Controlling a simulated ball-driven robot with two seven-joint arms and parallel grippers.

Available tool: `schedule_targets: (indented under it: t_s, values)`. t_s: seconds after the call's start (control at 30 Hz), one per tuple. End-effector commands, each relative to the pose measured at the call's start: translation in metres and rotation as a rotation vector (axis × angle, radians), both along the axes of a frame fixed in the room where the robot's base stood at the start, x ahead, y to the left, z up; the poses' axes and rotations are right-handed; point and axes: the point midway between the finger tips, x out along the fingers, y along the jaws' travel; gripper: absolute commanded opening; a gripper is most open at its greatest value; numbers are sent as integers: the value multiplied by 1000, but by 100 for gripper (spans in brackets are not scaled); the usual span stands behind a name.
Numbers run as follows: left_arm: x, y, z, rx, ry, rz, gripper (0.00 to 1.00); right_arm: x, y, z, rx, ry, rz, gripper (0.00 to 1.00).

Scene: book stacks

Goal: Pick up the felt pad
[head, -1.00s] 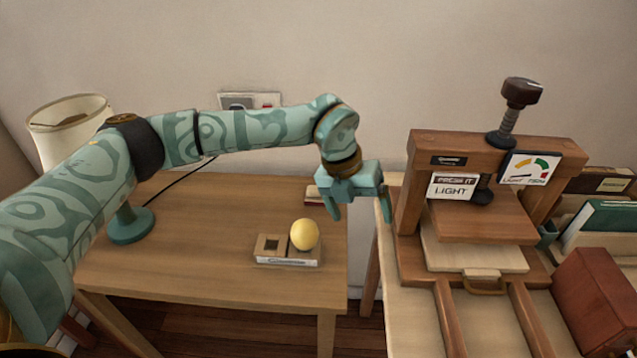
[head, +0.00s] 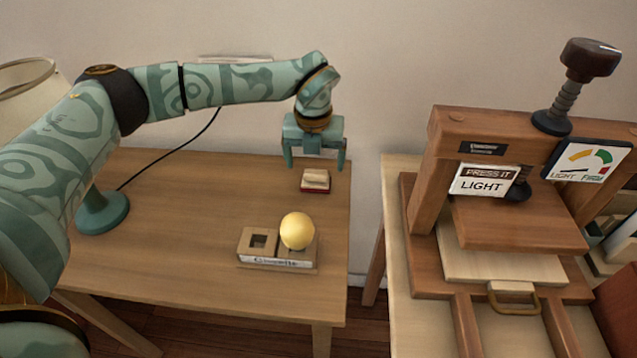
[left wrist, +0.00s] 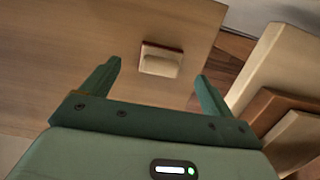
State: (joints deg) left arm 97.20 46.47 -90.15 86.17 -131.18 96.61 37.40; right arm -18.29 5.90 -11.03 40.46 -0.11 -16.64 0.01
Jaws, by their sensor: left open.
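A small block with a cream top and a dark red base, which looks like the felt pad (head: 315,180), lies on the wooden table near its back right. My left gripper (head: 315,164) is open and empty, pointing down above and slightly behind the pad. In the left wrist view the pad (left wrist: 161,61) shows whole, ahead between the two spread fingers (left wrist: 157,73), with neither finger touching it. My right gripper is not in view.
A yellow ball (head: 297,231) sits on a labelled holder (head: 258,243) in front of the pad. A wooden press (head: 440,150) stands on a second table at the right, across a gap. A lamp (head: 102,212) stands at the left. The table's middle is clear.

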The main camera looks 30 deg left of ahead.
Motion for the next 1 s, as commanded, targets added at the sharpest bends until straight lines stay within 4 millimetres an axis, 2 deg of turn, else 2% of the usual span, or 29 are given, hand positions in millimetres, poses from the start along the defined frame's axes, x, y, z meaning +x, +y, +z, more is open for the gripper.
schedule_targets:
  t_s: [0.2,0.3,0.6,0.77,0.8,1.0]
  values:
    - [1,-2,-41,0,8,-1,87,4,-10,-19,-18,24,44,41]
    - [3,-1,-51,0,5,0,87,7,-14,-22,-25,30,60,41]
    - [3,-1,-51,0,-1,0,87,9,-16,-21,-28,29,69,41]
    - [3,-1,-51,0,-1,0,43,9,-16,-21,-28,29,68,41]
    - [3,-1,-51,0,0,0,39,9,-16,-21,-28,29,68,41]
    - [3,-1,-51,-1,0,0,38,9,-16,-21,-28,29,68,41]
